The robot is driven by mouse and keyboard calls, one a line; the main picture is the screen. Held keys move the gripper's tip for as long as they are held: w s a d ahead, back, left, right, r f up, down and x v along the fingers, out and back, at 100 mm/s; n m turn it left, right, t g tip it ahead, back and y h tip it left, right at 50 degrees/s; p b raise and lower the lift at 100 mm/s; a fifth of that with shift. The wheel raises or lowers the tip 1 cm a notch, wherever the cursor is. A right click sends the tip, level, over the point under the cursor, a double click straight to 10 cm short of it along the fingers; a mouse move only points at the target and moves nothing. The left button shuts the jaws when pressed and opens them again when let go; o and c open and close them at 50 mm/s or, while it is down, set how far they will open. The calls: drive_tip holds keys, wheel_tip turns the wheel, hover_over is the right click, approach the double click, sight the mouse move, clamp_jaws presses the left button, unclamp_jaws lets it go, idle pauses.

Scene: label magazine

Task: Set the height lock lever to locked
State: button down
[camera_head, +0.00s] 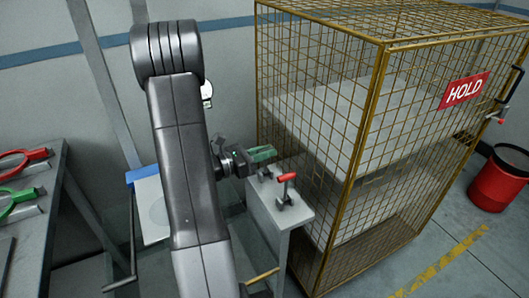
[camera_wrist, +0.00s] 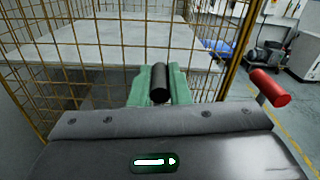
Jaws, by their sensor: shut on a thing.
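Two small levers stand on a narrow grey stand (camera_head: 299,216). One is a black-handled lever (camera_wrist: 160,82); in the head view only its dark base (camera_head: 265,173) shows, and its handle is hidden by my fingers. The other is a red-handled lever (camera_head: 287,178), which also shows at the right in the wrist view (camera_wrist: 268,88). My gripper (camera_head: 263,154) has green fingers, shut around the black handle; they show in the wrist view (camera_wrist: 158,86) on both sides of it. The red lever is apart from my fingers. No lever markings are readable.
A yellow mesh cage (camera_head: 372,110) with white slabs inside and a red HOLD sign (camera_head: 464,91) stands close behind the levers. A bench (camera_head: 40,205) with red and green tools is at the left. A red bin (camera_head: 497,185) is at the right. Floor before the cage is clear.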

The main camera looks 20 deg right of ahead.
drive_tip(key=shift+f, duration=0.1)
drive_tip(key=s+m+b, duration=0.1)
drive_tip(key=m+b, duration=0.1)
drive_tip(key=b, duration=0.1)
drive_tip(key=s+f+m+b, duration=0.1)
drive_tip(key=s+b, duration=0.1)
drive_tip(key=b, duration=0.2)
drive_tip(key=s+f+m+b, duration=0.1)
drive_tip(key=m+b, duration=0.1)
drive_tip(key=b, duration=0.1)
drive_tip(key=shift+s+d+m+b, duration=0.15)
drive_tip(key=shift+d+m+b, duration=0.15)
drive_tip(key=s+m+b, duration=0.1)
drive_tip(key=b, duration=0.2)
drive_tip(key=s+f+m+b, duration=0.1)
drive_tip(key=m+b, duration=0.1)
drive_tip(key=b, duration=0.1)
drive_tip(key=shift+d+f, duration=0.15)
drive_tip(key=shift+f, duration=0.1)
drive_tip(key=shift+s+f+m+b, duration=0.15)
drive_tip(key=shift+s+m+b, duration=0.15)
drive_tip(key=shift+m+b, duration=0.75)
drive_tip(key=c, duration=1.4)
unclamp_jaws()
drive_tip(key=shift+o, duration=0.2)
drive_tip(key=s+a, duration=0.2)
drive_tip(key=a, duration=1.1)
drive_tip(key=shift+a, duration=0.3)
